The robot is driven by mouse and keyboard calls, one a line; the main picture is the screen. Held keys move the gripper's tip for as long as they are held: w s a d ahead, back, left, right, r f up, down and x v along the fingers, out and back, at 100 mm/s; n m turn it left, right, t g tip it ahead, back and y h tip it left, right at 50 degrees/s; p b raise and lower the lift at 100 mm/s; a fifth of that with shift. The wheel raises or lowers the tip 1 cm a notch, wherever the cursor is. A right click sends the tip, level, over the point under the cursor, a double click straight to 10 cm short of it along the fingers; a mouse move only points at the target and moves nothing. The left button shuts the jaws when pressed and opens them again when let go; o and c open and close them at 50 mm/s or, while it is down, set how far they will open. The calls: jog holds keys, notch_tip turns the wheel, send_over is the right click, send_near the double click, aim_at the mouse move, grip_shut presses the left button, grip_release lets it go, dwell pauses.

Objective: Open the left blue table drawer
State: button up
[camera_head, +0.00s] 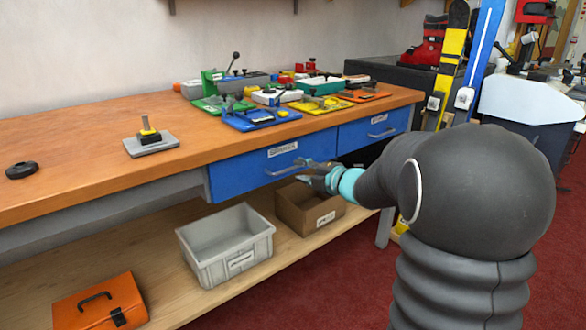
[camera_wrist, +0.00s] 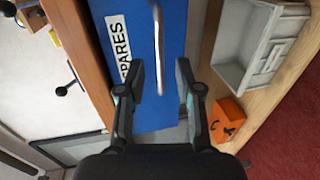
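The left blue drawer (camera_head: 232,176) sits under the wooden bench top, its front looking flush with the frame, so it stands closed. It has a white label reading SPARES (camera_wrist: 119,48) and a metal bar handle (camera_wrist: 158,35). My gripper (camera_head: 305,168) is in front of the drawer at its handle. In the wrist view my gripper (camera_wrist: 160,68) is open, with one finger on each side of the handle's line. The handle's near end reaches between the fingertips. I cannot tell whether either finger touches it. In the head view the gripper hides part of the handle.
A second blue drawer (camera_head: 355,138) is to the right. Below, a grey bin (camera_head: 222,262), a cardboard box (camera_head: 292,222) and an orange case (camera_head: 85,310) stand on the lower shelf (camera_head: 160,262). Red carpet (camera_head: 300,305) is open in front.

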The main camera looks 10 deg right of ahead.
aim_at(294, 168)
jog(key=shift+x, duration=2.55)
grip_shut()
